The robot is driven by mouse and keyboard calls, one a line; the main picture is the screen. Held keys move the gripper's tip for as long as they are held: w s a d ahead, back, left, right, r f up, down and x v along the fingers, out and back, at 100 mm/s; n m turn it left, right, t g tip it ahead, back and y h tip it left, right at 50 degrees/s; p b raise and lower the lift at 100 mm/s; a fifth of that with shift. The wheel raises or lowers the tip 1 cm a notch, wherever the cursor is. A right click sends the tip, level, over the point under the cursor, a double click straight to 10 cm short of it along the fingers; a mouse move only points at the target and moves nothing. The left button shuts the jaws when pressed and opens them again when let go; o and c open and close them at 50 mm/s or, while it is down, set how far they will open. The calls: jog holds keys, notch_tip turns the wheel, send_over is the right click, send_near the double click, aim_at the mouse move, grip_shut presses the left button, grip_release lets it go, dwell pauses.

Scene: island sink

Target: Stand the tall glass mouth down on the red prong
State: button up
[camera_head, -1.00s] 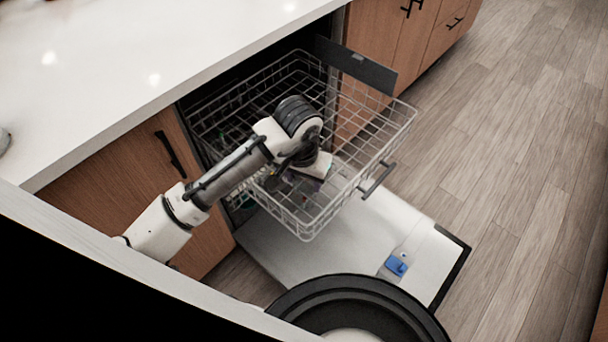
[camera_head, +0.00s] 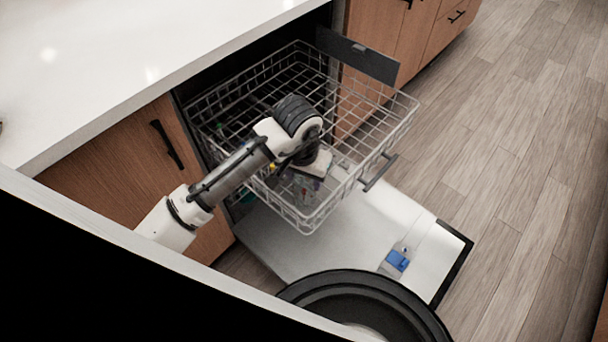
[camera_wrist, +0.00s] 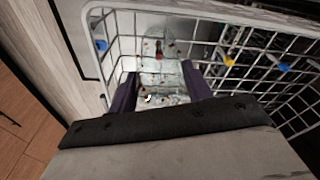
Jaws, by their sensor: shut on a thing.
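My gripper (camera_wrist: 160,88) points down into the wire rack, its two dark purple fingers closed on the sides of a clear, speckled tall glass (camera_wrist: 162,72). In the head view the glass (camera_head: 302,188) shows faintly below my wrist, inside the front part of the rack. The red prong (camera_wrist: 158,52) shows in the wrist view within the far part of the glass's outline. I cannot tell whether the prong is inside the glass or seen through it. The glass's mouth and its exact tilt are unclear.
The white wire rack (camera_head: 402,112) is pulled out over the open dishwasher door (camera_head: 352,225). A yellow prong (camera_wrist: 228,60) and a blue prong (camera_wrist: 283,67) stand to the right of the glass. The white counter (camera_head: 110,70) and wooden cabinet (camera_head: 118,150) border the left.

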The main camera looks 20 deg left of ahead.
jog(key=shift+f, duration=0.15)
jog(key=o, duration=1.2)
jog(key=shift+c, duration=0.2)
notch_tip(320, 180, up, 14)
jog(key=s+p, duration=0.1)
jog(key=shift+s+p, duration=0.35)
jog(key=shift+f, duration=0.15)
